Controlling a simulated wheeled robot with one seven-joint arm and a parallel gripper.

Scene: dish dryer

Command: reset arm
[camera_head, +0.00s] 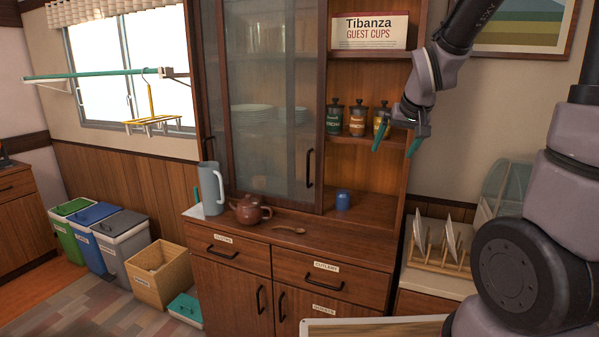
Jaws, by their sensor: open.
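My gripper (399,145) hangs in front of the right part of the wooden cabinet, pointing down. Its two green-tipped fingers are apart, with nothing seen between them. It appears near the shelf of canisters (357,120) and partly overlaps the rightmost one. My arm comes down from the top right edge of the view, and its upper links are partly cut off there.
The cabinet counter (325,241) holds a brown teapot (249,210), a grey pitcher (211,188), a wooden spoon (289,229) and a blue cup (343,199). A dish rack (437,258) with plates stands at right. Bins (121,237) and a box stand on the floor at left.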

